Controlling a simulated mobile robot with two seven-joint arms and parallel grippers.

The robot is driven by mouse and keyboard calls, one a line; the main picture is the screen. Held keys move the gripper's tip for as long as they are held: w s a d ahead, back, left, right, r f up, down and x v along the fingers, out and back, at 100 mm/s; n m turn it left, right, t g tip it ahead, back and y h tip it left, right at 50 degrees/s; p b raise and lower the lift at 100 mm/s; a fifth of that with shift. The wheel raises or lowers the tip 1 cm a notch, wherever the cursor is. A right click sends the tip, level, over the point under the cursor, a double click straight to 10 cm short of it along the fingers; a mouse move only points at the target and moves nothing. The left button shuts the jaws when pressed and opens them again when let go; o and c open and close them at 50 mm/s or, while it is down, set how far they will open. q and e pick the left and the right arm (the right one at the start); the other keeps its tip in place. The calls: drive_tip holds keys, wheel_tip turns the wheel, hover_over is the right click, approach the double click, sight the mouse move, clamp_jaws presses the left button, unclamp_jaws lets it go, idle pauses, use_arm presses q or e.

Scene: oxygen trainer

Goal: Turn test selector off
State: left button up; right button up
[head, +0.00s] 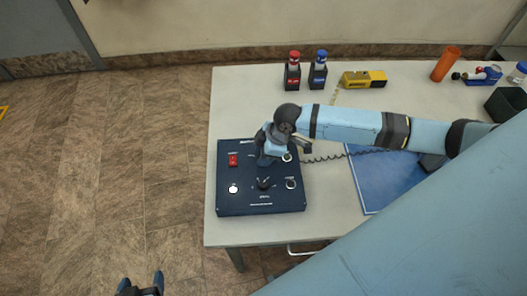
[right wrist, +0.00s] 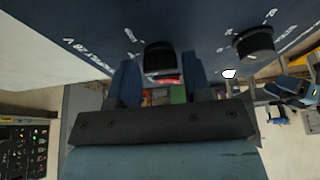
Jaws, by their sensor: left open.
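The dark blue control panel box (head: 230,208) lies on the table. It carries a red switch (head: 233,160), a white round button (head: 233,188) and a black pointer knob (head: 264,183). My right gripper (head: 265,160) is over the panel's upper middle and hides part of it. In the right wrist view, my right gripper's two fingers (right wrist: 160,82) are apart, either side of a black knob (right wrist: 160,54), with small gaps. Another black knob (right wrist: 253,42) shows to the right. The labels are too small to read, so I cannot tell which is the test selector. My left gripper (head: 141,284) is open, off the table.
A red-capped holder (head: 293,72), a blue-capped holder (head: 318,71), a yellow device (head: 363,79) and an orange cylinder (head: 445,64) stand along the back. A blue mat (head: 380,185) lies right of the panel, with a coiled cable (head: 325,158) between.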

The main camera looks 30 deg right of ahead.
drive_tip(key=shift+o, duration=1.1)
drive_tip(key=v, duration=1.4)
drive_tip(key=shift+f, duration=0.1)
